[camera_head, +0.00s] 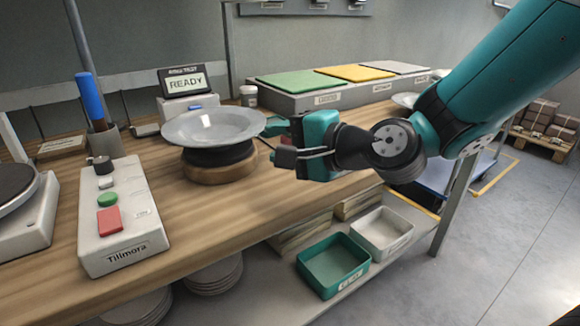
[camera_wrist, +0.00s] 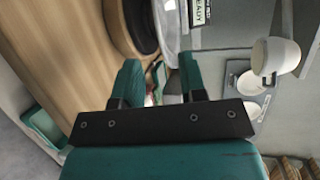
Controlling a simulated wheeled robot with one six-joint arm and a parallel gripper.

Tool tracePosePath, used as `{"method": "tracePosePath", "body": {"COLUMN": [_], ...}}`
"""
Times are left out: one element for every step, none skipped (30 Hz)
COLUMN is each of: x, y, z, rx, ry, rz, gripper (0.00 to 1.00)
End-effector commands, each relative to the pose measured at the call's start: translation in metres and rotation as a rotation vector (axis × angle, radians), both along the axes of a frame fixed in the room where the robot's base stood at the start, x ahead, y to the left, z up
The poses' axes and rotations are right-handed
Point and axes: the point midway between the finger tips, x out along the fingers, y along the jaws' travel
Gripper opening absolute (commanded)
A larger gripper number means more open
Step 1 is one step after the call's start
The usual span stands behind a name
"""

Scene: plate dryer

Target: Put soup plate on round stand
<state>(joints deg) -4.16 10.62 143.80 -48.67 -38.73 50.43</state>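The soup plate (camera_head: 213,126) is a wide pale grey plate, upright and about level. It sits over the round stand (camera_head: 222,171), which has a black top on a round wooden base. The plate appears to rest on the black top, though its underside is hidden. My gripper (camera_head: 268,140) is at the right rim of the plate, its fingers pointing toward it. In the wrist view, the teal fingers of my gripper (camera_wrist: 160,70) stand apart with a clear gap. The plate (camera_wrist: 167,25) shows edge-on beyond them, beside the stand (camera_wrist: 118,28). I cannot tell whether a finger touches the rim.
A control box (camera_head: 124,215) with green and red buttons and a scale (camera_head: 22,215) are at the left. A READY display (camera_head: 186,82) and a cup (camera_head: 249,96) stand behind. Bare wood lies in front of the stand.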

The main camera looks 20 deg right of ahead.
Motion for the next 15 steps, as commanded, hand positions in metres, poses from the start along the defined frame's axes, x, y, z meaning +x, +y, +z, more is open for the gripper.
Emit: {"method": "tracePosePath", "body": {"x": [-0.002,-0.003,-0.005,-0.006,-0.006,-0.007,-0.008,-0.008,-0.009,-0.009,-0.010,-0.010,-0.011,-0.012,-0.017], "y": [-0.002,-0.003,-0.004,-0.006,-0.006,-0.007,-0.008,-0.009,-0.009,-0.009,-0.010,-0.010,-0.009,-0.008,-0.006], "z": [-0.005,-0.005,-0.004,-0.003,-0.003,-0.002,-0.002,-0.001,-0.001,0.000,0.000,0.001,0.000,0.000,-0.002], "rx": [-0.001,-0.001,-0.002,-0.002,-0.002,-0.001,-0.003,-0.003,-0.003,-0.003,-0.003,-0.004,-0.010,-0.023,-0.057], "ry": [-0.007,-0.005,-0.003,-0.002,-0.001,0.001,0.002,0.003,0.004,0.006,0.006,0.006,0.006,0.006,0.004], "rz": [-0.002,-0.004,-0.007,-0.009,-0.010,-0.012,-0.014,-0.015,-0.016,-0.017,-0.018,-0.017,-0.014,-0.004,0.019], "gripper": [0.38,0.38,0.38,0.38,0.38,0.38,0.38,0.38,0.38,0.38,0.38,0.38,0.38,0.38,0.38]}}
